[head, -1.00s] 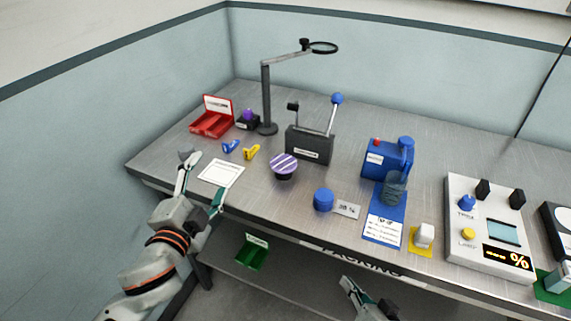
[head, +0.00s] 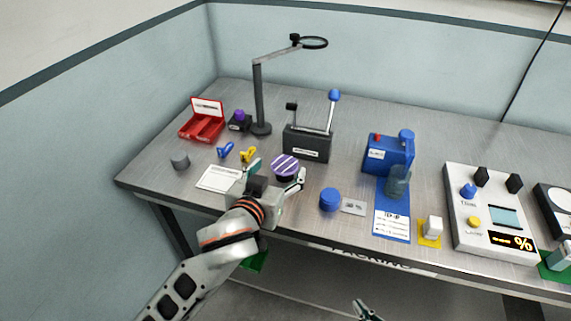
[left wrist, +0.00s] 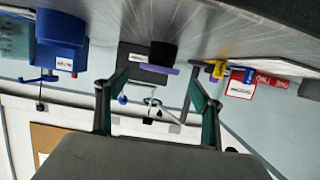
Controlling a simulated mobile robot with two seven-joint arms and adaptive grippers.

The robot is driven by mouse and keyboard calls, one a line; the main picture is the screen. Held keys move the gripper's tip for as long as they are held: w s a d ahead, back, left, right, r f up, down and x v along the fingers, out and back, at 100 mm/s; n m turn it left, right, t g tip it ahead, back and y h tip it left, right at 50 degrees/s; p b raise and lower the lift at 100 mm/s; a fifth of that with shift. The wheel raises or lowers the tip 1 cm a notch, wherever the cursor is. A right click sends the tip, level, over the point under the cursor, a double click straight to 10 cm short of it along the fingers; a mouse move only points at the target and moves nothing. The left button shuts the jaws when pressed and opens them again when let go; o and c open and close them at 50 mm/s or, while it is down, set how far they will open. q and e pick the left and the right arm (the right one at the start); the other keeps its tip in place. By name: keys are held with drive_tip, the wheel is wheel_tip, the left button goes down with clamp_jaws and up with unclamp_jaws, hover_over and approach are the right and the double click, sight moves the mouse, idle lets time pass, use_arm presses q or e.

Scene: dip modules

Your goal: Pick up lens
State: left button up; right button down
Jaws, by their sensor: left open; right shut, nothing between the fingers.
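A round magnifier lens (head: 314,42) in a black ring is on the arm of a dark stand (head: 261,95) at the back of the bench. A purple-and-white striped disc on a black base (head: 285,165) sits mid-bench. My left gripper (head: 277,175) is open, just in front of this disc, its fingers spread to either side. In the left wrist view, which is upside down, the disc's black base (left wrist: 161,53) shows ahead between the open fingertips (left wrist: 158,80), with nothing held. My right gripper (head: 367,311) is shut and empty at the bottom edge, below the bench front.
A grey cylinder (head: 180,161), a white card (head: 217,178), and blue (head: 225,150) and yellow (head: 248,154) clips lie left. A red box (head: 201,130) is behind. A dark lever box (head: 307,145) stands behind the disc; a blue cylinder (head: 330,199) is to its right.

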sight(285, 164)
use_arm(q)
drive_tip(key=x, duration=0.5)
drive_tip(key=shift+d+f+b, duration=0.1)
drive_tip(key=shift+f+b, duration=0.1)
drive_tip(key=shift+b, duration=0.15)
drive_tip(key=c, duration=1.1)
drive_tip(key=shift+r, duration=0.1)
